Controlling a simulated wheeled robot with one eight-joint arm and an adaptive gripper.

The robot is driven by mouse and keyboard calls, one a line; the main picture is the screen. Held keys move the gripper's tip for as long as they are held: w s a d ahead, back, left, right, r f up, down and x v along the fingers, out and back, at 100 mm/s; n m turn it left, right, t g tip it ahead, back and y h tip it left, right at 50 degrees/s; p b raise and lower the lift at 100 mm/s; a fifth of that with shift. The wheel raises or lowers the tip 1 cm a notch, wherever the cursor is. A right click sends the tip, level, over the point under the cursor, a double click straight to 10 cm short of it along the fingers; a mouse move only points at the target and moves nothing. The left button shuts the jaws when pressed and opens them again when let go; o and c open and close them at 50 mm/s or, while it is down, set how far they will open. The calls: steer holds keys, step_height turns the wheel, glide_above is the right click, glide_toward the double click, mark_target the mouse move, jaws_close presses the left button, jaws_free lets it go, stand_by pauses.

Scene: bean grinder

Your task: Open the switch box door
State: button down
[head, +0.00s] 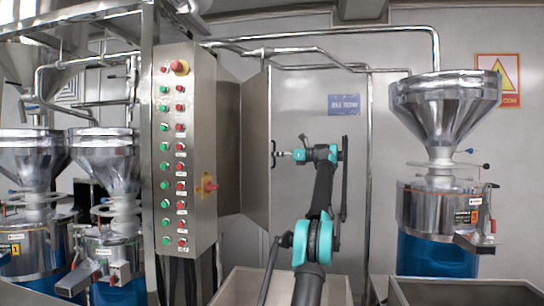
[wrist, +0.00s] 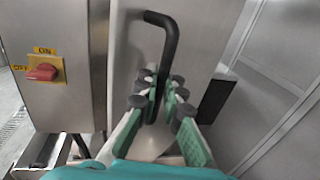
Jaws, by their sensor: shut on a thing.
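The switch box (head: 188,150) is a tall metal cabinet with rows of green and red buttons on one face and a red rotary switch on a yellow plate (head: 208,187). Its plain metal door (head: 257,150) stands swung out from the box's right side. A black bent handle (wrist: 168,38) is on the door. My gripper (head: 278,153) is at the door's outer face, shut on the handle. In the wrist view, the padded fingers (wrist: 160,92) lie on both sides of the handle's lower length. The handle's lower end is hidden between the fingers.
Hopper grinders with blue lower containers stand at the right (head: 442,190) and left (head: 107,190). A vertical pipe (head: 369,180) stands right of my arm. Open bins (head: 245,285) line the front. The wall beside the door is mostly clear.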

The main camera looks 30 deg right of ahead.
stand_by(0.3)
steer(key=c, duration=1.9)
jaws_free()
steer(key=shift+w, duration=0.1)
steer(key=v, duration=1.2)
steer(key=shift+c, duration=0.6)
